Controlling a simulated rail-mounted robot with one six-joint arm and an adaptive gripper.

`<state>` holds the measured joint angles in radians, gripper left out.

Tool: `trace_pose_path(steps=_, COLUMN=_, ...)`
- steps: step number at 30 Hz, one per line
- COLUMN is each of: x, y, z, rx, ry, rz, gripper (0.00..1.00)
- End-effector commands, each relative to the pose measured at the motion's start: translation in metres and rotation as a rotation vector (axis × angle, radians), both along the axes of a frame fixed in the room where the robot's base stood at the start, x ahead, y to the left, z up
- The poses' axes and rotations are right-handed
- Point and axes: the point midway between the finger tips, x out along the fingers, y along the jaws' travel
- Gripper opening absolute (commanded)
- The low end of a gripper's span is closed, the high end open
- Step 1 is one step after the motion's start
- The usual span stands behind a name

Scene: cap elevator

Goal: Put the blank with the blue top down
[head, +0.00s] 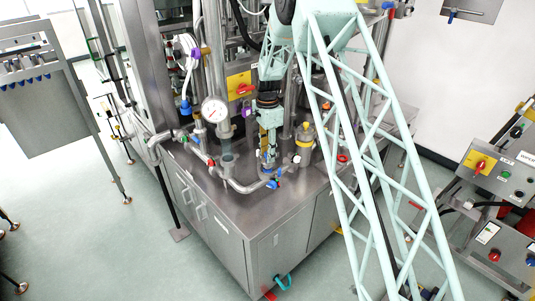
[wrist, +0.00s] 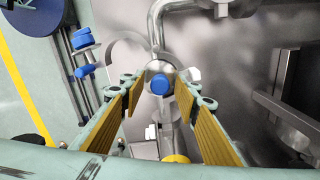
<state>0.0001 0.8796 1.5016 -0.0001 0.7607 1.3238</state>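A blank with a blue top (wrist: 160,85) shows in the middle of the wrist view, between the two fingers of my gripper (wrist: 160,92). A round silver part shows around and behind the blue top. The long yellow finger pads stand apart on either side of it, and their far ends come close to the silver part. I cannot tell whether the pads touch it. In the head view my gripper (head: 268,150) points straight down low over the steel cabinet top. I cannot make out the blank there.
Another blue-handled valve (wrist: 83,40) shows left in the wrist view. The cabinet's front area is clear.

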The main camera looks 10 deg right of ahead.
Motion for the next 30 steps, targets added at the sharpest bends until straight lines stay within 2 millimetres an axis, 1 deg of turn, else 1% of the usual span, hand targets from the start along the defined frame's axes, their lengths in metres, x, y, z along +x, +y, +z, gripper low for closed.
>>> trace_pose_path(steps=8, x=0.001, y=0.000, z=0.024, rx=0.000, ry=-0.003, rz=0.000, gripper=0.29)
trace_pose_path(steps=21, x=0.001, y=0.000, z=0.087, rx=0.000, ry=-0.003, rz=0.000, gripper=0.29)
trace_pose_path(steps=27, x=0.001, y=0.000, z=0.109, rx=0.000, ry=-0.002, rz=0.000, gripper=0.29)
trace_pose_path(steps=30, x=0.000, y=0.000, z=0.116, rx=0.000, ry=-0.001, rz=0.000, gripper=0.29)
